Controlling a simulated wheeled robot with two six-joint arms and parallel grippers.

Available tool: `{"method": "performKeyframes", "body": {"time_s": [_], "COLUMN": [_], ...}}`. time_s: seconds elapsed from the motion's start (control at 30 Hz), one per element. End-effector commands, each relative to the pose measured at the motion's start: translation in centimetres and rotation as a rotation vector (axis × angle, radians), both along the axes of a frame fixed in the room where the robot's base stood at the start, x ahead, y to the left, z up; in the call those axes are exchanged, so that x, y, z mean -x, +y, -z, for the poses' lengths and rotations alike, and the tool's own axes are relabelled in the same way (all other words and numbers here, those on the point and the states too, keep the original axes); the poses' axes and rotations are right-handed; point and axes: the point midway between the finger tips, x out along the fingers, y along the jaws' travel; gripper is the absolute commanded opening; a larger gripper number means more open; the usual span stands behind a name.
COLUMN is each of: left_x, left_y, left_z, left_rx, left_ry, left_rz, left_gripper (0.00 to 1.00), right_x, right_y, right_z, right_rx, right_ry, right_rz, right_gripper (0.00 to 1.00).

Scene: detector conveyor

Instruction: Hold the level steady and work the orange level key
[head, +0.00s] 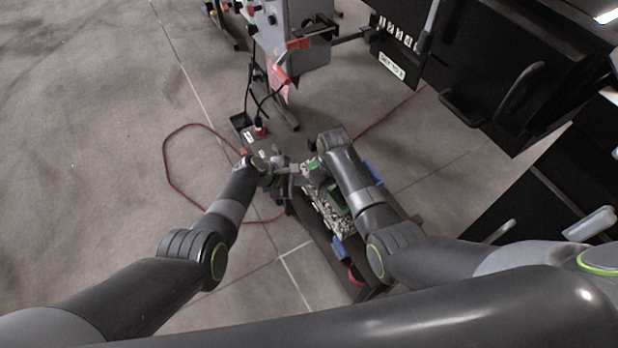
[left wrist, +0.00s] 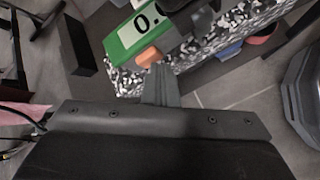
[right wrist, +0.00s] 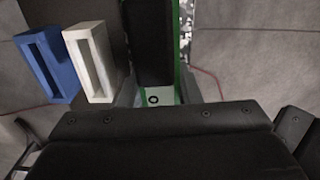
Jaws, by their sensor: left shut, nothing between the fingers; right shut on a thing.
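In the right wrist view, my right gripper (right wrist: 158,92) is shut on the level (right wrist: 153,45), whose black body and green edges run away between the fingers. In the head view, the level's green end (head: 313,166) shows small between both arms.
A blue holder (right wrist: 48,65) and a white holder (right wrist: 88,62) stand at left in the right wrist view. In the head view, a grey machine (head: 300,50) and black cabinets (head: 515,75) stand beyond; a red cable (head: 170,165) lies on the floor.

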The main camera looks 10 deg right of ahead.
Motion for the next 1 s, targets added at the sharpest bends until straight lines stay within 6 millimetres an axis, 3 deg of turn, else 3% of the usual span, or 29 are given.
{"method": "performKeyframes", "body": {"time_s": [0.7, 1.0], "left_x": [0.7, 1.8], "left_y": [1.6, 4.2], "left_z": [0.0, 0.0], "left_rx": [0.001, 0.0], "left_ry": [0.0, 0.0], "left_rz": [-0.001, -0.003], "left_gripper": [0.0, 0.0], "right_x": [0.1, 0.1], "right_y": [0.0, 0.0], "right_z": [0.1, 0.1], "right_rx": [0.0, 0.0], "right_ry": [0.003, 0.003], "right_rz": [0.0, 0.0], "right_gripper": [0.01, 0.01]}}
